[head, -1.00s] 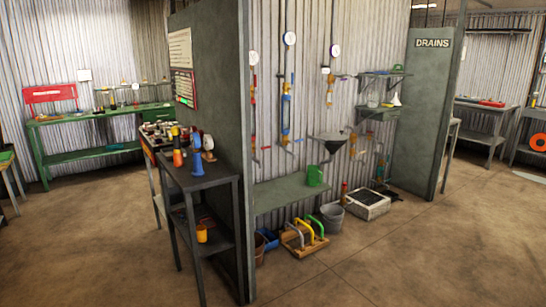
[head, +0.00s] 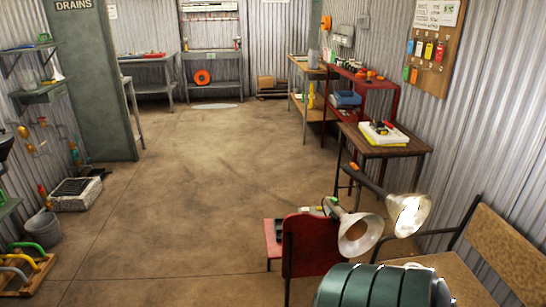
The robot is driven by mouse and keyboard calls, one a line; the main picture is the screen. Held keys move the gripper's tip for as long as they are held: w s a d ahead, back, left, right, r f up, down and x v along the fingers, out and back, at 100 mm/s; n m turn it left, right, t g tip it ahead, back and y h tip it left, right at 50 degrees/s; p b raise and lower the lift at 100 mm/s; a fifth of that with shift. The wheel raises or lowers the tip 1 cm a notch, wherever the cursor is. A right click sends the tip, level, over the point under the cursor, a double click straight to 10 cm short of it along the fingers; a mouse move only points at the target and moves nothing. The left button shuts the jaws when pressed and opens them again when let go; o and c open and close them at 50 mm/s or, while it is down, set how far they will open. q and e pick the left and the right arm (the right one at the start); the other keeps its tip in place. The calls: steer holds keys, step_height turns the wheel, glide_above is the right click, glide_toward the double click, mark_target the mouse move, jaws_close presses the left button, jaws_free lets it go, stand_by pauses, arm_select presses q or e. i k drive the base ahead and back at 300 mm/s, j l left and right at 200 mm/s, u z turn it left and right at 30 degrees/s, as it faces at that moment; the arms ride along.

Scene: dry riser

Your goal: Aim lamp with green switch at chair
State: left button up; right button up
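No gripper of mine shows in the head view. Two lamps with pale metal shades are at the lower right. The left lamp (head: 360,233) has a small green part near the top of its neck, perhaps its switch; its shade mouth faces roughly toward me. The right lamp (head: 408,214) has a dark arm with an orange tip, and its shade looks bright. A red chair (head: 308,246) stands just left of the lamps. A wooden seat with a backrest (head: 507,252) and dark armrest is at the right edge. The lamp bases are hidden.
A dark green ribbed cylinder (head: 375,288) blocks the bottom edge; I cannot tell what it is. A small brown table (head: 410,149) stands by the right wall, with a red shelf unit (head: 372,90) behind. The middle floor is clear. A bucket (head: 43,227) is at left.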

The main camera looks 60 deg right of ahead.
mark_target(358, 233)
steer(key=z, duration=2.55)
